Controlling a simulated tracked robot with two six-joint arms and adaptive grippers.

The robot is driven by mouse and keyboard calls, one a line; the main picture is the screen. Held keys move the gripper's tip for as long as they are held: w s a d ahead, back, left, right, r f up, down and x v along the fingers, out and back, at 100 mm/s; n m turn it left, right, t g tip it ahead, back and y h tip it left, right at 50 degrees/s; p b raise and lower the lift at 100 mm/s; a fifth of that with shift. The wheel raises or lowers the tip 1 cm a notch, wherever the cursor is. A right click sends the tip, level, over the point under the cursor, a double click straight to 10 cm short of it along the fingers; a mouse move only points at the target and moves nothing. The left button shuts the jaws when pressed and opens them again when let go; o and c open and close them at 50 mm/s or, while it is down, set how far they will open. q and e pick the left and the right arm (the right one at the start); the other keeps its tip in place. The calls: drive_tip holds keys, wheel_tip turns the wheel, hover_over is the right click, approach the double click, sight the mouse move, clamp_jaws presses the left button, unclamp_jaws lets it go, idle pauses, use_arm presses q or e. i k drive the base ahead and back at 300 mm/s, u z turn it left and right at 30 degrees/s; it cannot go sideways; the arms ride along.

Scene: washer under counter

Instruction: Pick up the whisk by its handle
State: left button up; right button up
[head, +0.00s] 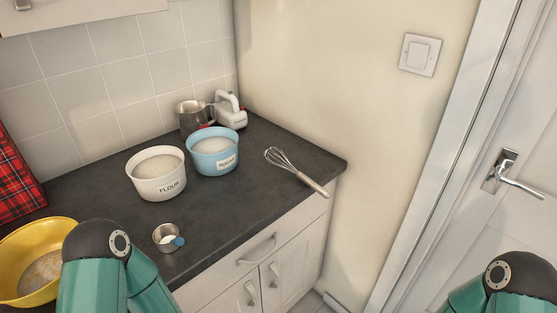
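The whisk (283,160) lies on the dark countertop near its right end in the head view. Its wire head points to the back left. Its pale handle (313,184) points to the front right, with its tip at the counter's front edge. Parts of my two green arms show at the bottom, one at lower left and one at lower right, both apart from the whisk. Neither gripper can be seen.
A white flour bowl (157,185), a blue bowl (213,159), a metal jug (193,117) and a white mixer (231,110) stand left of the whisk. A measuring cup (167,237) and yellow bowl (23,283) are nearer.

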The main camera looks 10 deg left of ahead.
sight(316, 187)
drive_tip(key=u, duration=0.05)
drive_tip(key=k, duration=0.5)
drive_tip(key=z, duration=0.7)
drive_tip(key=i, duration=1.05)
drive_tip(key=u, duration=0.05)
